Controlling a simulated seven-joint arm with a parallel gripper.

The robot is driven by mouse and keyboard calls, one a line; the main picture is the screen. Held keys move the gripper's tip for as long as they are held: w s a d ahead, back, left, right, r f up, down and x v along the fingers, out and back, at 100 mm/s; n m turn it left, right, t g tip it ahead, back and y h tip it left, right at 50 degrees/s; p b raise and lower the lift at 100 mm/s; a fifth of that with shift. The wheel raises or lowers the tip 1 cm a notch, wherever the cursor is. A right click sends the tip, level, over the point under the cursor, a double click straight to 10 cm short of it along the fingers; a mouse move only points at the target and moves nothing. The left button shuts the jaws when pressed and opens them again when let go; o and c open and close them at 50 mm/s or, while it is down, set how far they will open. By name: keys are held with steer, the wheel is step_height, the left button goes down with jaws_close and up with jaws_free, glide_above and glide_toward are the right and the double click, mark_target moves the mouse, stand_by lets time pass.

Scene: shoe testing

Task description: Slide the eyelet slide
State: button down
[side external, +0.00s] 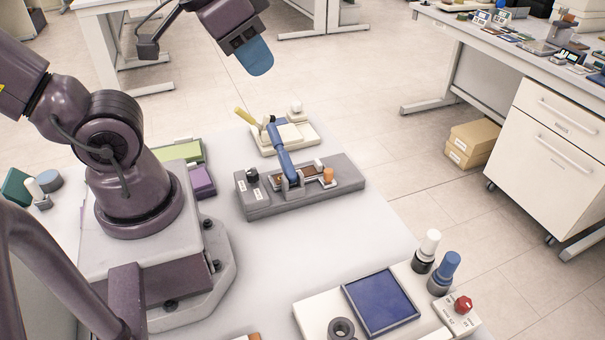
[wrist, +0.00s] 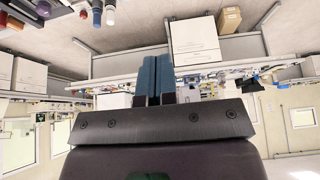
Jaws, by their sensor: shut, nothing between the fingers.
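A grey device (side external: 262,206) stands on the white table in the side view. It has a blue lever (side external: 283,160) at its middle, a black knob at its left and an orange knob (side external: 328,175) on a short rail at its right. This knobbed rail looks like the eyelet slide, but I cannot read the labels. My gripper (side external: 258,66) is raised above and behind the device, clear of it and touching nothing. Its blue fingers also show in the wrist view (wrist: 156,80), close together, shut and empty. The wrist view does not clearly show the grey device.
Behind the device stands a cream base (side external: 290,138) with a yellow handle. At the front right are a blue pad (side external: 381,302), white and blue knobs and a red knob (side external: 463,304). Green and purple blocks (side external: 202,181) lie left. Bare table separates the device and blue pad.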

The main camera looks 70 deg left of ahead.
steer(key=c, duration=1.8)
jaws_free()
steer(key=shift+c, duration=0.2)
steer(key=o, duration=0.4)
steer(key=shift+c, duration=0.2)
steer(key=o, duration=0.5)
steer(key=shift+w+a+f+g, duration=0.15)
steer(key=shift+w+f+g, duration=0.15)
steer(key=shift+f, duration=0.25)
steer(key=shift+w+a+f+g, duration=0.15)
steer(key=shift+w+f+g, duration=0.05)
steer(key=shift+f+g, duration=0.25)
steer(key=n+g, duration=0.5)
steer(key=n, duration=1.1)
glide_toward(329, 170)
steer(key=shift+t, duration=0.35)
steer(key=f, duration=0.9)
steer(key=shift+s+d+f, duration=0.1)
steer(key=shift+s+f, duration=0.2)
steer(key=shift+s, duration=0.1)
jaws_close()
